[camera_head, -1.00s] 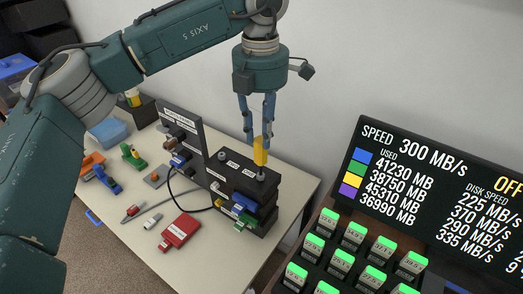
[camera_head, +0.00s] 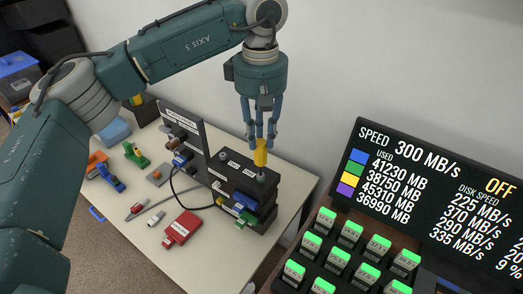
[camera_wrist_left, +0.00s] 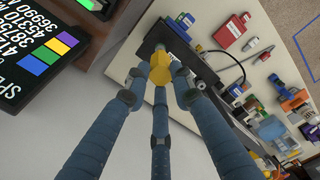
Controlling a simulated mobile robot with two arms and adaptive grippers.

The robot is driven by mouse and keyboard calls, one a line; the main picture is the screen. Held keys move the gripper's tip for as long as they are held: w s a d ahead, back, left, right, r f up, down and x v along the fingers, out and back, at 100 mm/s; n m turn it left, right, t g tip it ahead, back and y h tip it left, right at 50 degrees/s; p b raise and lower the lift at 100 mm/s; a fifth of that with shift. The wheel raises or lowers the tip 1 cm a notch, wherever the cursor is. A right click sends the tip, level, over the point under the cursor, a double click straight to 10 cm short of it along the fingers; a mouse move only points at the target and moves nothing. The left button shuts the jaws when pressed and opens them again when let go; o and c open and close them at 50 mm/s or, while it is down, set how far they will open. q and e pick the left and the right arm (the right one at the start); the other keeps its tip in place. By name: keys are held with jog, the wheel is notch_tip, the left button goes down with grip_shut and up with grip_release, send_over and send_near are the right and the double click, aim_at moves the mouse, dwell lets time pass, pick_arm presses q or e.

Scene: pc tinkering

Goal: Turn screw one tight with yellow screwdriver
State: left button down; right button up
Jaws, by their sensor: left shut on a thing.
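My left gripper (camera_head: 261,140) is shut on the yellow screwdriver (camera_head: 260,156) and holds it upright over the black PC box (camera_head: 247,180). The screwdriver's tip is at the screw (camera_head: 261,176) on the right part of the box top; I cannot tell whether they touch. A second screw (camera_head: 222,155) stands on the left part of the box top. In the left wrist view the fingers close around the yellow handle (camera_wrist_left: 160,70), with the box (camera_wrist_left: 195,55) behind it. The screw under the handle is mostly hidden there. My right gripper is not in view.
A red drive (camera_head: 181,227), a black panel with a cable (camera_head: 183,137), and several small coloured parts lie on the table (camera_head: 140,245). A screen (camera_head: 430,190) and green-topped blocks (camera_head: 350,255) stand at right. The table's front middle is clear.

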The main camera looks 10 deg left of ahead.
pick_arm(q)
jog(key=c, duration=1.7)
grip_release()
jog(key=shift+o, duration=0.2)
jog(key=shift+r, duration=0.1)
notch_tip(320, 180, up, 6)
jog(key=p, duration=0.4)
notch_tip(320, 180, up, 12)
